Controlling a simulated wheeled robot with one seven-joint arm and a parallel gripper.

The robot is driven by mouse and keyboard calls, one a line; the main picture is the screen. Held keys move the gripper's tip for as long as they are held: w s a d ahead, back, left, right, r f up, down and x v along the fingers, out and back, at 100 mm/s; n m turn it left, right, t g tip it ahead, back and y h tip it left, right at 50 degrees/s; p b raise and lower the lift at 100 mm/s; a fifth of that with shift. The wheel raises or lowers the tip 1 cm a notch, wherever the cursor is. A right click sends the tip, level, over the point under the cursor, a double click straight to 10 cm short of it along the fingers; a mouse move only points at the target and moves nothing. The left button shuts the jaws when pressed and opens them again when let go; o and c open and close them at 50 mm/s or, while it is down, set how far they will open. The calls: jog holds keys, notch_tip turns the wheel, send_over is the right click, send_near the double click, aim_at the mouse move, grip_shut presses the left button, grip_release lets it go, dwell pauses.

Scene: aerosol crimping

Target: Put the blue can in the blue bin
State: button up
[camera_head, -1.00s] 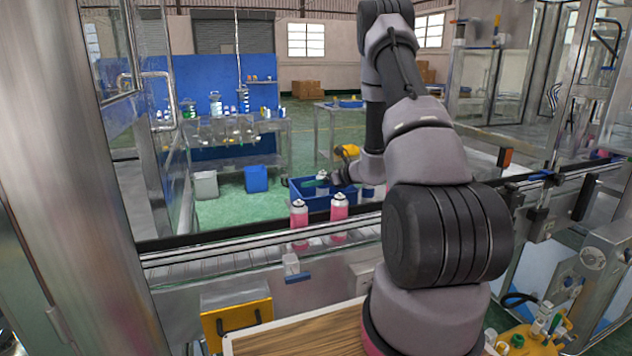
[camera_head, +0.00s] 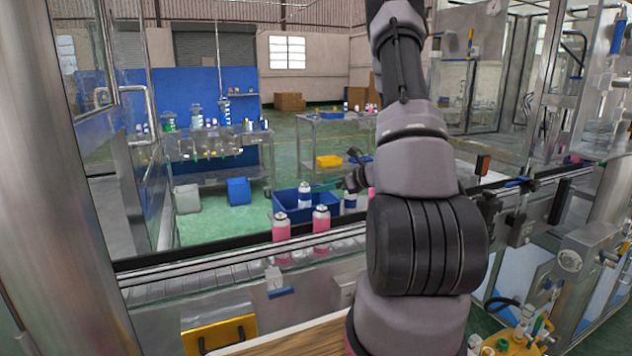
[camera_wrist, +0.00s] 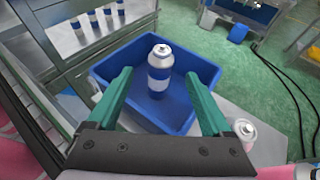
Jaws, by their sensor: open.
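The blue can (camera_wrist: 159,72), white and silver with a blue band, stands inside the blue bin (camera_wrist: 205,68) in the wrist view. In the head view the can (camera_head: 304,196) rises above the rim of the blue bin (camera_head: 284,202), beyond the conveyor. My gripper (camera_wrist: 159,77) is open, its green fingers spread wide over the near side of the bin, with the can between and beyond them in the picture. In the head view my gripper (camera_head: 326,185) reaches toward the can from the right. The can's base is partly hidden there.
Two pink cans (camera_head: 281,230) (camera_head: 321,222) stand on the conveyor (camera_head: 210,280) before the bin. Another blue-banded can (camera_head: 350,201) stands right of it. A blue waste bin (camera_head: 239,191) and a light bin (camera_head: 187,198) stand on the floor behind.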

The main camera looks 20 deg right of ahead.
jog(key=s+a+r+n+g+y, duration=0.1)
jog(key=s+a+r+n+g, duration=0.2)
jog(key=s+a+r+n, duration=0.4)
jog(key=s+a+r+n+g+y, duration=0.1)
jog(key=s+a+r+n+g, duration=0.3)
jog(key=a+r, duration=0.45)
jog(key=s+r+n+t+h, duration=0.1)
jog(key=s+r+n+h, duration=0.2)
jog(key=s+r+n, duration=0.2)
jog(key=s+r+n+t+h, duration=0.2)
jog(key=s+r+n+h, duration=0.2)
jog(key=s+n, duration=0.5)
jog(key=s+r, duration=0.2)
jog(key=s, duration=0.1)
